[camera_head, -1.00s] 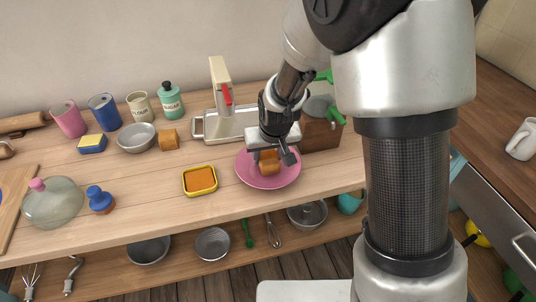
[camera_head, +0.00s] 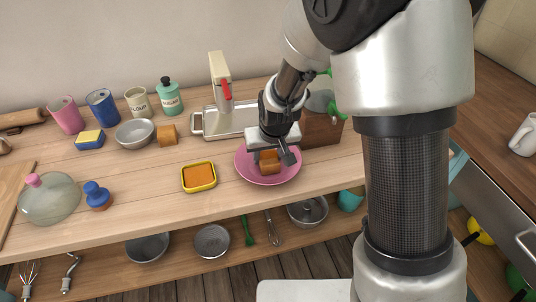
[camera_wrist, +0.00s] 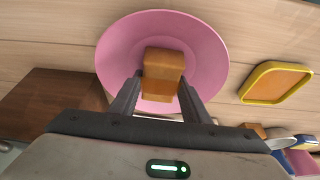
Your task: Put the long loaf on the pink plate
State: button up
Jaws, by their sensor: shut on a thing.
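The long loaf (camera_head: 270,166) is a brown-orange block over the pink plate (camera_head: 245,172). My gripper (camera_head: 270,157) is shut on the loaf from above. In the wrist view the loaf (camera_wrist: 163,68) sits between the two dark fingers of my gripper (camera_wrist: 160,92), over the middle of the round pink plate (camera_wrist: 115,45). The loaf looks low over the plate; I cannot tell whether it touches it. Part of the loaf is hidden behind the fingers in the head view.
A yellow-rimmed orange tray (camera_head: 199,188) lies left of the plate. A brown wooden box (camera_head: 322,132) stands close behind the plate to the right. A white and red appliance (camera_head: 228,120) stands behind. A smaller brown block (camera_head: 167,135) and metal bowl (camera_head: 135,133) are farther left.

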jog(key=shift+f, duration=0.15)
jog(key=o, duration=1.2)
jog(key=shift+c, duration=0.2)
jog(key=p+v, duration=0.2)
jog(key=v, duration=1.5)
jog(key=shift+s, duration=0.25)
jog(key=shift+d, duration=0.1)
grip_shut()
